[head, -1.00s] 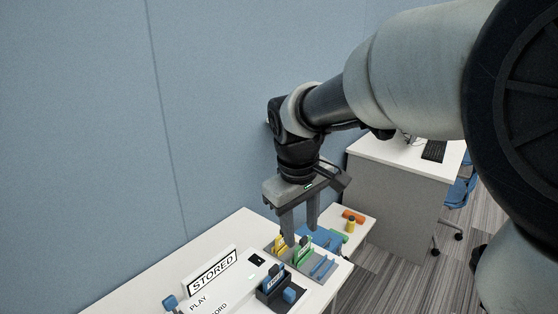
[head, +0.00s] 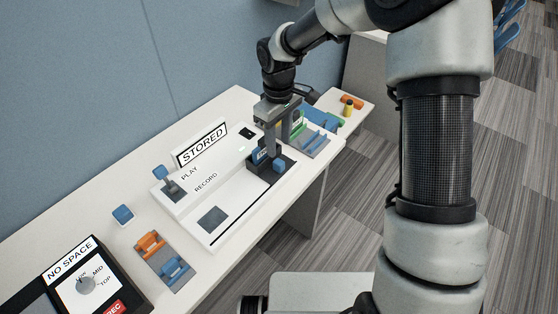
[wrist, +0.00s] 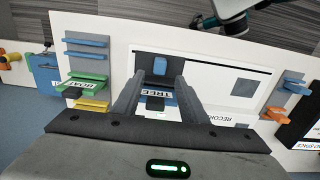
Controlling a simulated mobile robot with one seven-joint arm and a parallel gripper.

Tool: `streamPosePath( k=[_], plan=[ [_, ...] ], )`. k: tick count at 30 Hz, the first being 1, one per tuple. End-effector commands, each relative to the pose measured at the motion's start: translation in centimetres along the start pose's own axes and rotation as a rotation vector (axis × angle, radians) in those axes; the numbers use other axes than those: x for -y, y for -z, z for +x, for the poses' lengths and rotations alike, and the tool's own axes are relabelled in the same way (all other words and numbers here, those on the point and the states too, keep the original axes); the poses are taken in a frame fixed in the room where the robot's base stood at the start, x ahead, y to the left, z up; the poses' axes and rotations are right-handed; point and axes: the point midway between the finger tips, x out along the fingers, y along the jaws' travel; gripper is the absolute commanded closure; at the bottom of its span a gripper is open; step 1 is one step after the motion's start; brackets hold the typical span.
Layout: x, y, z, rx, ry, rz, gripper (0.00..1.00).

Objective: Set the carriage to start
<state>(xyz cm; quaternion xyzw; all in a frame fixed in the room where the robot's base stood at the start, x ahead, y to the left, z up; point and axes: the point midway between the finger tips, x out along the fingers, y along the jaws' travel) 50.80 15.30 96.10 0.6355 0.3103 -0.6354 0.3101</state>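The carriage (head: 286,172) is a dark holder with a blue knob (head: 279,165), at the right end of the white machine marked PLAY and RECORD. A blue card (wrist: 157,93) labelled TREE stands in it, also seen in the head view (head: 255,156). My gripper (head: 274,145) points down over the carriage. In the wrist view its fingers (wrist: 160,82) are apart, with the card and its dark tab in the gap. I cannot tell whether either finger touches. The knob (wrist: 160,66) shows beyond the fingertips. A dark square (head: 213,220) lies at the machine's left end.
A lever with a blue knob (head: 159,172) stands beside PLAY, and a STORED sign (head: 202,145) behind. Green and blue pieces sit in a grey rack (head: 316,148) to the right. An orange-and-blue rack (head: 162,262) and a NO SPACE unit (head: 72,262) are on the left.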

Motion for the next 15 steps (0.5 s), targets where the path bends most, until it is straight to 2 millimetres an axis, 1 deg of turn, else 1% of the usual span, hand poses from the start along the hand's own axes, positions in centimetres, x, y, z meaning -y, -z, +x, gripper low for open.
streamPosePath(
  k=[1, 6, 9, 12, 15],
  plan=[
    [0.1, -0.1, 1.3, 0.004, 0.003, -0.001, 0.61],
    [0.1, 0.0, 4.8, 0.003, 0.003, -0.001, 0.61],
    [0.1, -0.1, 6.3, 0.003, 0.002, -0.002, 0.61],
    [0.0, 0.0, 7.3, 0.002, 0.001, 0.000, 0.61],
    [0.0, 0.0, 7.9, 0.001, 0.001, 0.001, 0.61]
  ],
)
